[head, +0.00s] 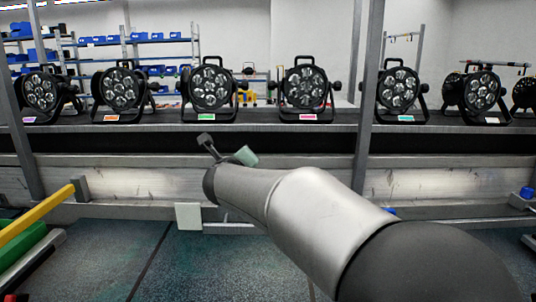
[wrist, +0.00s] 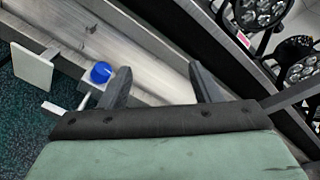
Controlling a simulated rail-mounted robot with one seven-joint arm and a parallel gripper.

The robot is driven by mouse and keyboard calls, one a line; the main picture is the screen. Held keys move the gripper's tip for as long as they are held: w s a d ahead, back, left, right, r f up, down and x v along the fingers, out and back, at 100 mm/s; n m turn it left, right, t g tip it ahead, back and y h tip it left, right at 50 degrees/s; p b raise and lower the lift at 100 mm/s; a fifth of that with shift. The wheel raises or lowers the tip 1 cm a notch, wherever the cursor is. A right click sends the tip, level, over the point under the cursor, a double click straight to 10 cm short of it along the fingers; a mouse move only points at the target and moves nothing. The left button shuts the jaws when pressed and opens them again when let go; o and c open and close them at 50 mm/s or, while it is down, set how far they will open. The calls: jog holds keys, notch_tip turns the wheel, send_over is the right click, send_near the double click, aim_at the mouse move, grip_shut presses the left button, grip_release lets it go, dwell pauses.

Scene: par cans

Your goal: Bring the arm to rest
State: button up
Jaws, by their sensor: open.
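My gripper (head: 224,152) is at the end of my arm, which reaches forward from the lower right in the head view. It is in front of the long rail, below the row of par cans. In the wrist view my gripper (wrist: 163,82) has its two grey fingers spread apart, with nothing between them. Several black par cans stand in a row on the dark ledge, among them one with a green label (head: 210,88) and one with a pink label (head: 304,87). Parts of two par cans show at the upper right of the wrist view (wrist: 262,13).
Grey upright posts (head: 367,90) stand at the ledge. A yellow bar (head: 35,213) and a green object (head: 32,255) are at the lower left. A white plate (head: 188,216) is at the rail's lower edge. A blue knob (wrist: 101,72) shows in the wrist view. Floor is clear left of my arm.

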jog(key=s+d+r+n+g+y+p, duration=0.2)
jog(key=s+d+r+n+y+p, duration=0.25)
jog(key=n, duration=0.55)
jog(key=s+d+f+n+g+h+p, duration=0.1)
jog(key=s+d+f+n+g+p, duration=0.2)
jog(key=s, duration=0.8)
jog(key=s+d+f+n+g+h+p, duration=0.2)
jog(key=s+d+f+n+g+p, duration=0.2)
jog(key=s+d+n, duration=0.4)
jog(key=s+d+f+n+g+h+p, duration=0.1)
jog(key=s+d+f+n+g+p, duration=0.3)
jog(key=s, duration=1.1)
jog(key=d+n+g+p, duration=0.1)
jog(key=d+n+g, duration=0.1)
jog(key=n, duration=0.1)
jog(key=shift+p, duration=0.4)
jog(key=shift+f+h, duration=0.1)
jog(key=shift+h, duration=0.15)
jog(key=c, duration=0.5)
jog(key=shift+o, duration=0.2)
jog(key=shift+w+d, duration=0.1)
jog(key=shift+d, duration=0.05)
